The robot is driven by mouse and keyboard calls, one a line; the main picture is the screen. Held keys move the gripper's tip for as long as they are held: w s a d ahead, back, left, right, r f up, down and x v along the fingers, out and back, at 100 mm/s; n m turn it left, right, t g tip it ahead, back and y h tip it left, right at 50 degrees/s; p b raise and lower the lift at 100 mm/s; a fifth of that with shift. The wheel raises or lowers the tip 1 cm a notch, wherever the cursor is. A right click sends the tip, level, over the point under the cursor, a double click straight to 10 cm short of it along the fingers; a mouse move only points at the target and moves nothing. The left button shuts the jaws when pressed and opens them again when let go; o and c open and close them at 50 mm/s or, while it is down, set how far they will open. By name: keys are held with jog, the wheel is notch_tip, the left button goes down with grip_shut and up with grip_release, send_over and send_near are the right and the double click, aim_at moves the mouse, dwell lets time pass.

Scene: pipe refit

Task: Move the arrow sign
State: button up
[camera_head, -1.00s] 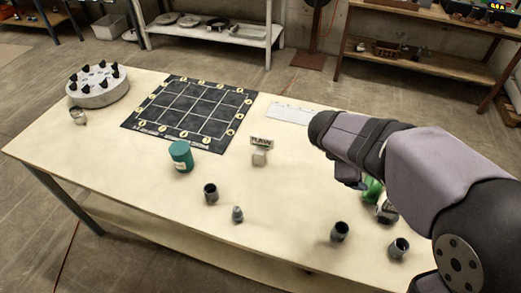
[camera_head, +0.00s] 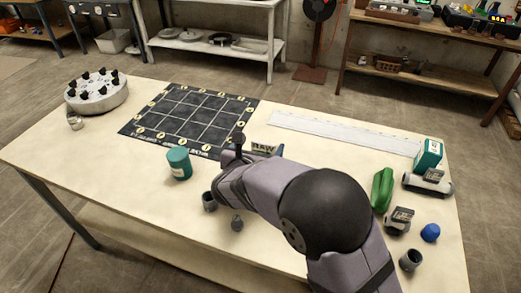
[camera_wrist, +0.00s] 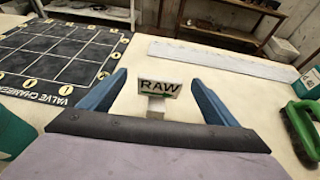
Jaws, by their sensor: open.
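The arrow sign (camera_wrist: 159,89) is a small white plate marked "RAW" with a green arrow, standing on a pale block base. In the wrist view it stands between and beyond the two blue fingers of my gripper (camera_wrist: 158,92), which is open and empty. The fingers do not appear to touch it. In the head view the sign (camera_head: 264,148) shows just right of the black mat, partly hidden behind my arm, and my fingertips are hard to make out.
A black gridded mat (camera_head: 190,117) lies left of the sign. A teal canister (camera_head: 179,163) stands near its front edge. A long white strip (camera_head: 345,132) lies behind. A green-handled brush (camera_head: 382,189), fittings and a teal box (camera_head: 428,154) stand at right. A grey round holder (camera_head: 97,92) is far left.

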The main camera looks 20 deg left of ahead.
jog(key=shift+f, duration=0.65)
jog(key=shift+d, duration=0.1)
jog(key=shift+p+x, duration=0.75)
jog(key=shift+x, duration=2.95)
jog(key=c, duration=1.1)
